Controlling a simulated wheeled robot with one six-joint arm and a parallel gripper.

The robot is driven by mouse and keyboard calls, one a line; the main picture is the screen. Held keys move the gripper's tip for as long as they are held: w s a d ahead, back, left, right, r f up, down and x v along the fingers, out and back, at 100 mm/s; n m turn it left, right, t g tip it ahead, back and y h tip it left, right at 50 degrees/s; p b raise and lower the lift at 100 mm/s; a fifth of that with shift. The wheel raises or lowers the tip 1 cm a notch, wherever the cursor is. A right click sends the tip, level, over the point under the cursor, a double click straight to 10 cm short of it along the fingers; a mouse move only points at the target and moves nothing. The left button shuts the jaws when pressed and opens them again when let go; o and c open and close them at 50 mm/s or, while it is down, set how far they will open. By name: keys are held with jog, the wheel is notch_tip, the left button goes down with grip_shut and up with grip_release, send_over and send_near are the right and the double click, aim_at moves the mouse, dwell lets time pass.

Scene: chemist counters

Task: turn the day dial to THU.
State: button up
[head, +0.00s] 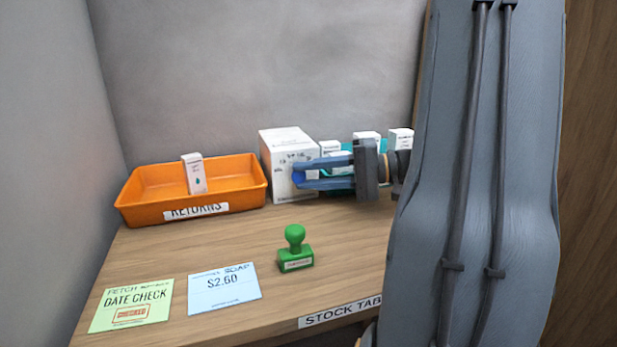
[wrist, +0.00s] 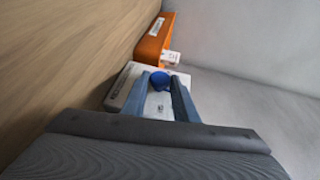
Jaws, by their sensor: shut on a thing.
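The day dial is a white box (head: 287,143) with a blue knob (head: 298,174), at the back of the wooden table in the head view. In the wrist view the blue knob (wrist: 159,81) lies between my two fingertips and the white box (wrist: 122,86) is behind it. My gripper (head: 306,177) comes in from the right, level, and is shut on the knob. Small dark print shows on the box, too small to read. My fingers cover part of the box face, so I cannot tell which day the knob points to.
An orange RETURNS tray (head: 135,204) holding a small white carton (head: 194,174) stands left of the box. A green stamp (head: 295,250), a green card (head: 131,304) and a blue card (head: 223,288) lie in front. Several white cartons (head: 400,138) stand behind my gripper.

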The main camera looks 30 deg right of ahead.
jog(key=shift+f+t+y, duration=0.15)
jog(key=shift+t+y, duration=0.15)
jog(key=shift+y, duration=0.1)
jog(key=shift+m, duration=0.3)
jog(key=o, duration=1)
